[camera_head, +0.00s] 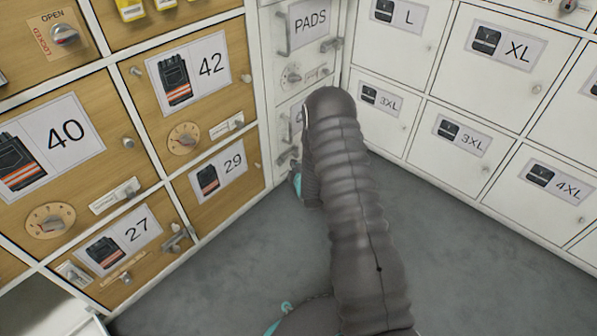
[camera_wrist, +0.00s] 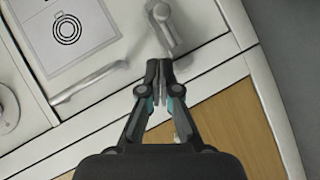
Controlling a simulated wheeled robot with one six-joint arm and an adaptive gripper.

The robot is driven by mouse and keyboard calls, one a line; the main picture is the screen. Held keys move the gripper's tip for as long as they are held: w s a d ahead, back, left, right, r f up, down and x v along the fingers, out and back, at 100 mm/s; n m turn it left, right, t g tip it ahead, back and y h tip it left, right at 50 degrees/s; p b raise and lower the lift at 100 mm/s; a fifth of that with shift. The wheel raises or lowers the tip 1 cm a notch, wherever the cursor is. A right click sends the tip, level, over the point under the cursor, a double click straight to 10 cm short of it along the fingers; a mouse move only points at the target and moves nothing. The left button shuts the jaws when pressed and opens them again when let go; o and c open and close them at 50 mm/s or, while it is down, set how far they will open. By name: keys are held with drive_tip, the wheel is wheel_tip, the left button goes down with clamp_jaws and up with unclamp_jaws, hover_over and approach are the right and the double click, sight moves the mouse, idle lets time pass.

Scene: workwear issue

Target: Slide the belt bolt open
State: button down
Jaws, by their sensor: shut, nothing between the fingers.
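In the wrist view, a white door panel (camera_wrist: 40,65) carries a label with a concentric-circle picture (camera_wrist: 67,31), which looks like a coiled belt. A grey metal bolt or latch piece (camera_wrist: 166,24) sits at the panel's edge. My gripper (camera_wrist: 159,70) is shut and empty, its fingertips just beside the lower end of this piece. I cannot tell whether they touch it. In the head view, my arm hides most of this door, and only part of my gripper (camera_head: 298,184) shows beside the narrow white column.
The PADS door (camera_head: 309,22) is above. Wooden lockers such as 29 (camera_head: 236,190) stand left, white lockers such as 4XL (camera_head: 556,183) right. Grey floor (camera_head: 460,265) is clear.

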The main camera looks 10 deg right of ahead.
drive_tip(key=v, duration=0.6)
drive_tip(key=shift+d, duration=0.2)
drive_tip(key=shift+f, duration=0.1)
drive_tip(key=s+f+m+g, duration=0.45)
drive_tip(key=s+f, duration=0.25)
drive_tip(key=f, duration=0.2)
drive_tip(key=s+r+m+g, duration=0.3)
drive_tip(key=s+g, duration=0.2)
drive_tip(key=s, duration=0.1)
drive_tip(key=s+a+r+m+p, duration=0.1)
drive_tip(key=s+r+m+p, duration=0.1)
drive_tip(key=s+r, duration=0.7)
drive_tip(key=s+a+r+m+p, duration=0.1)
drive_tip(key=s+r, duration=0.8)
drive_tip(key=r, duration=1.7)
drive_tip(key=s+a+r+m+p, duration=0.1)
drive_tip(key=s+r+m+p, duration=0.3)
drive_tip(key=r, duration=1.4)
drive_tip(key=s+t+p, duration=0.1)
drive_tip(key=s, duration=0.3)
drive_tip(key=shift+s, duration=0.4)
